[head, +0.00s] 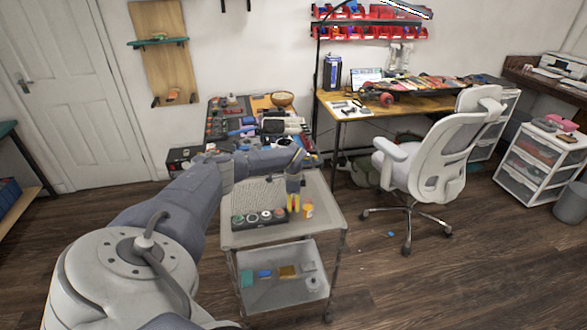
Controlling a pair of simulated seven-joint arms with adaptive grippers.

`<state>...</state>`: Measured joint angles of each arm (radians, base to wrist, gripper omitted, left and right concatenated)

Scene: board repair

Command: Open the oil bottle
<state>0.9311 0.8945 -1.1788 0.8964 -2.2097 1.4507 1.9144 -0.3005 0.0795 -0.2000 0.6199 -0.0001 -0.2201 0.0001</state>
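My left gripper (293,203) hangs pointing down over the top of a grey cart (321,226). A small orange and white bottle (308,210) stands on the cart just to the right of the fingertips. It may be the oil bottle, but it is too small to tell, and its cap cannot be made out. The gripper appears beside the bottle and apart from it. My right gripper is not in view.
A dark holder (237,221) with several round items lies on the cart, left of the gripper. The lower shelf (260,298) carries small coloured items. Behind are a cluttered workbench (215,129), a desk (333,101) and a white office chair (432,152).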

